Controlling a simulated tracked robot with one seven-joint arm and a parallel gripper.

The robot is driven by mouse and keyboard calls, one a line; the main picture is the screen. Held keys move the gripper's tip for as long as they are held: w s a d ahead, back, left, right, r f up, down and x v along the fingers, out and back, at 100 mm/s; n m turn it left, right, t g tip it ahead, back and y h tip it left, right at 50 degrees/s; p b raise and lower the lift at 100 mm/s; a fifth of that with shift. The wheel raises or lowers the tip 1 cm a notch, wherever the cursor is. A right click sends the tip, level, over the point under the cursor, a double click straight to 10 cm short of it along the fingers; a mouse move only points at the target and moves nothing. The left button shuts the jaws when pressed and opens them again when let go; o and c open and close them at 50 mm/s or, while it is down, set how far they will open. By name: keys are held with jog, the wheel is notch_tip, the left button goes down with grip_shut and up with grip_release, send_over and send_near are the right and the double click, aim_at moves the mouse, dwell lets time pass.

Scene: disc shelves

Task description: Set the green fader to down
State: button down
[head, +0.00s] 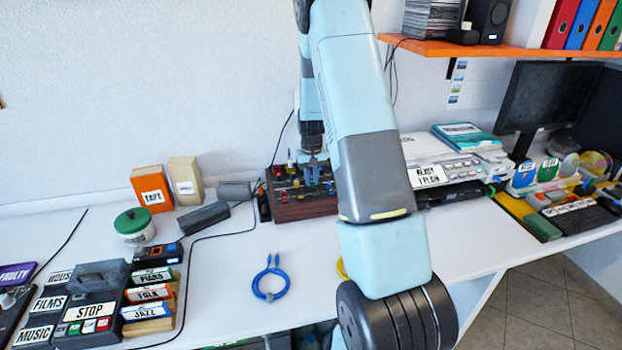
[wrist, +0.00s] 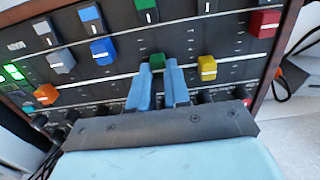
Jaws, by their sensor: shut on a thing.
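The control box (head: 302,208) with coloured faders stands on the white desk against the wall in the head view. My gripper (head: 316,176) reaches down onto its top panel from above. In the wrist view, my gripper (wrist: 165,78) is shut with its two blue fingers on either side of the green fader (wrist: 157,61). Only the far part of the green cap shows between the fingertips; its slot is largely hidden by the fingers. A yellow fader (wrist: 207,67) is close to the right, and a blue fader (wrist: 103,51) to the left.
A row of dark knobs lies near my gripper's palm. A printer (head: 455,165) stands right of the box; a blue cable (head: 270,285) lies in front.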

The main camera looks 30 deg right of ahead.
aim_at(313, 190)
dwell(0.3)
jog(key=shift+s+a, duration=0.15)
jog(key=shift+s, duration=0.55)
jog(key=shift+s+a, duration=0.15)
jog(key=shift+s, duration=0.55)
jog(key=c, duration=1.1)
grip_release()
jog(key=shift+w+r, duration=0.1)
jog(key=shift+r, duration=6.75)
